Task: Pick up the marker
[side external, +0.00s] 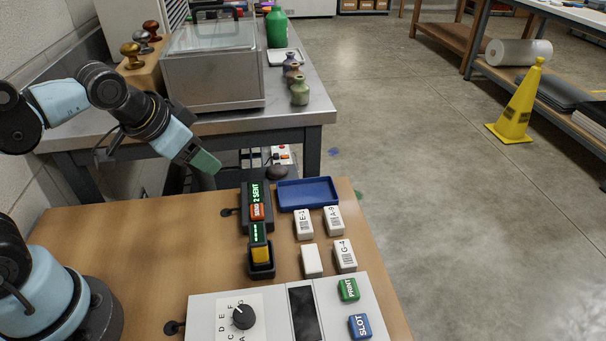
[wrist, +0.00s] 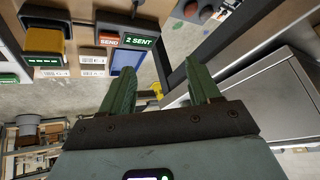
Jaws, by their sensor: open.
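I cannot pick out a pen-like marker in either view. Several small white blocks stand on the wooden desk: E-1 (side external: 304,224), A-9 (side external: 333,220), G-4 (side external: 345,255) and one with no code showing (side external: 312,261). A yellow block (side external: 261,254) sits in a black holder and also shows in the wrist view (wrist: 45,46). My gripper (side external: 207,163) is above the far edge of the desk, left of the blocks and apart from them. In the wrist view its green fingers (wrist: 157,76) are spread with nothing between them.
A blue tray (side external: 308,194) lies at the desk's far edge, beside a black unit (side external: 245,225) reading "2 SENT". A console (side external: 220,316) with a knob and buttons is nearest the camera. A steel bench (side external: 300,118) with a clear-lidded box (side external: 212,80) stands behind my gripper.

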